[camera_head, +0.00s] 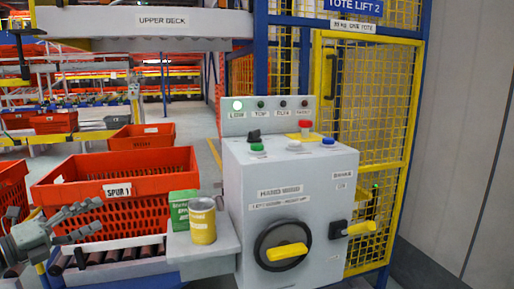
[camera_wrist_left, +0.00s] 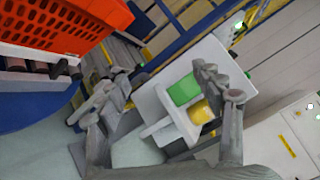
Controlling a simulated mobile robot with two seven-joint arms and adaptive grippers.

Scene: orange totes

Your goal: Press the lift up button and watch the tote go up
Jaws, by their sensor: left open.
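A grey control box (camera_head: 290,200) stands right of centre in the head view. Its sloped top carries a green button (camera_head: 257,149), a blue button (camera_head: 328,142), a red knob (camera_head: 305,125) on a yellow base and a black selector (camera_head: 254,135); their labels are too small to read. A lamp by LOW glows green on the panel behind. An orange tote (camera_head: 118,190) labelled SPUR 1 sits on rollers at the left. My left gripper (camera_head: 98,215) is open and empty before this tote, well left of the box; it also shows in the wrist view (camera_wrist_left: 158,75).
A green box (camera_head: 182,210) and a yellow can (camera_head: 202,222) stand on a ledge left of the control box. A black handwheel (camera_head: 282,247) and a yellow-handled lever (camera_head: 358,229) stick out in front. A yellow mesh cage (camera_head: 372,110) marked TOTE LIFT 2 stands behind.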

